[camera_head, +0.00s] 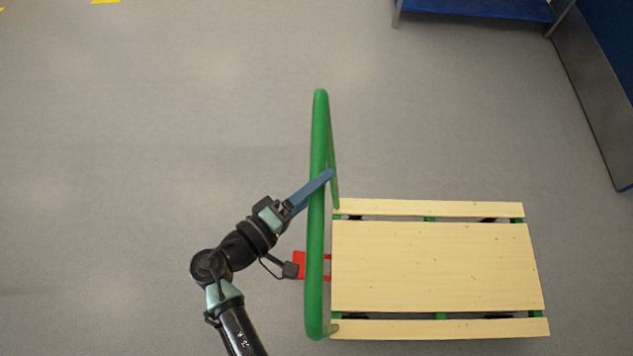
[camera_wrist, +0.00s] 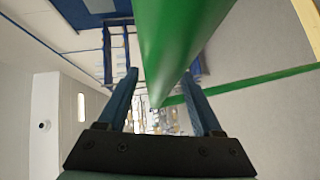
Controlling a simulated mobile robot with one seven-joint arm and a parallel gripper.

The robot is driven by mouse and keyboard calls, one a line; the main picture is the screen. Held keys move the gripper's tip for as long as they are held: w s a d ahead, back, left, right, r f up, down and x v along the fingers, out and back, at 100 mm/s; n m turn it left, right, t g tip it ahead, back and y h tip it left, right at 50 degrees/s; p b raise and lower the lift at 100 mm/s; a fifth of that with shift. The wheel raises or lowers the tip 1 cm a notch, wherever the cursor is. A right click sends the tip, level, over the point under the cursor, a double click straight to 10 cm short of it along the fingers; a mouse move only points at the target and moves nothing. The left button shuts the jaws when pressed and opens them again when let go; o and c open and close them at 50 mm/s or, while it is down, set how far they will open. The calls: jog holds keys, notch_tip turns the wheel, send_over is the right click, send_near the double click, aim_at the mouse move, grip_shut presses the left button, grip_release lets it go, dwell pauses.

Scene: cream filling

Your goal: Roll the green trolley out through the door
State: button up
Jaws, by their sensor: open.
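The green trolley has a pale wooden deck (camera_head: 435,265) with slats and an upright green tube handle (camera_head: 315,255) at its left end. My gripper (camera_head: 325,176) reaches the handle from the left, and its blue fingers cross the tube in the head view. In the wrist view my gripper (camera_wrist: 160,73) is open, with one finger on each side of the green tube (camera_wrist: 178,35). I cannot tell whether either finger touches it. The trolley's wheels are hidden under the deck. I cannot make out the door for certain in either view.
Grey floor (camera_head: 130,150) is free left of and beyond the trolley. A blue-topped table (camera_head: 480,10) stands at the top right, and a grey-and-blue panel (camera_head: 598,95) runs along the right. A white wall or panel (camera_wrist: 45,95) shows at the wrist view's left.

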grip_shut()
dwell(1.4)
